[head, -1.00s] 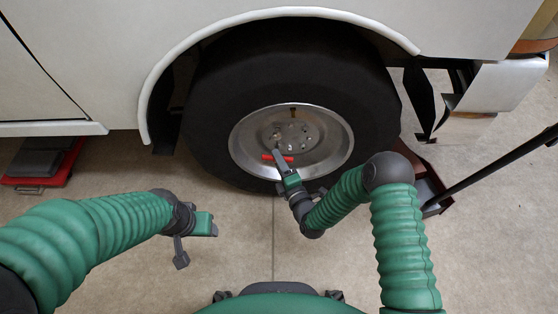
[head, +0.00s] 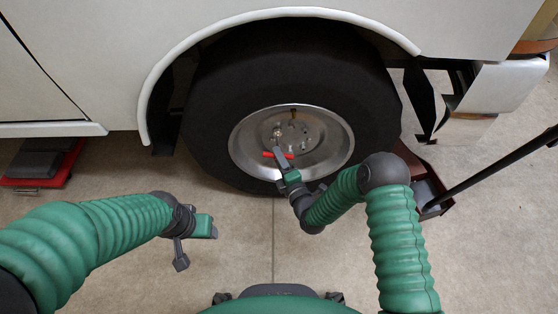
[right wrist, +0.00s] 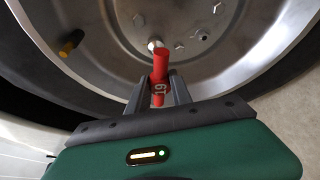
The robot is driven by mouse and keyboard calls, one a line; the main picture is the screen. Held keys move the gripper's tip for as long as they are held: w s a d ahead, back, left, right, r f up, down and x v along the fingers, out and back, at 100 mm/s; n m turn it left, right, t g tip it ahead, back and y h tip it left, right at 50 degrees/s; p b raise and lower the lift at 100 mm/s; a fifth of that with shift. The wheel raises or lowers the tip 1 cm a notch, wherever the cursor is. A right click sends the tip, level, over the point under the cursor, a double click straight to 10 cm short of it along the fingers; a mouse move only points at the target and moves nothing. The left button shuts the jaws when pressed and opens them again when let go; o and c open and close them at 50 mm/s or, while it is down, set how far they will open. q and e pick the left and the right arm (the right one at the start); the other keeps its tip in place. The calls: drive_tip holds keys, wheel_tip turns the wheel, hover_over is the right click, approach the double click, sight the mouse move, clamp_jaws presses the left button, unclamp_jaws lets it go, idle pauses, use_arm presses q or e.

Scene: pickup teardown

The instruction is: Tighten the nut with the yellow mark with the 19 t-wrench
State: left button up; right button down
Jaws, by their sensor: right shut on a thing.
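The 19 T-wrench (right wrist: 160,68) is red and marked 19. My right gripper (right wrist: 156,95) is shut on it in the right wrist view. The wrench's pale far end (right wrist: 154,44) is at the hub, close to the nuts; I cannot tell if it is seated on one. In the head view the red bar (head: 268,154) crosses my right gripper (head: 280,157) in front of the lower hub. Several nuts (head: 303,145) ring the hub. I cannot make out a yellow mark on any nut. My left gripper (head: 203,228) is away from the wheel over bare floor; its jaws are unclear.
The wheel's steel rim (head: 335,165) sits inside a black tire (head: 222,95) under the white fender. A jack (head: 432,190) with a long black handle (head: 500,165) stands right of the tire. A red tray (head: 40,170) lies at left.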

drive_tip(key=shift+w+r, duration=0.1)
drive_tip(key=shift+w, duration=0.2)
drive_tip(key=shift+f+m+t+b, duration=0.35)
drive_tip(key=shift+m+t+b, duration=0.05)
drive_tip(key=shift+m+b, duration=0.45)
drive_tip(key=m+t+b, duration=0.1)
drive_tip(key=m+b, duration=0.2)
drive_tip(key=m, duration=0.1)
drive_tip(key=shift+w+d+t, duration=0.1)
drive_tip(key=shift+t, duration=0.3)
drive_tip(key=shift+r+m, duration=0.15)
drive_tip(key=shift+m, duration=0.5)
drive_tip(key=shift+r+m, duration=0.2)
drive_tip(key=shift+m, duration=0.1)
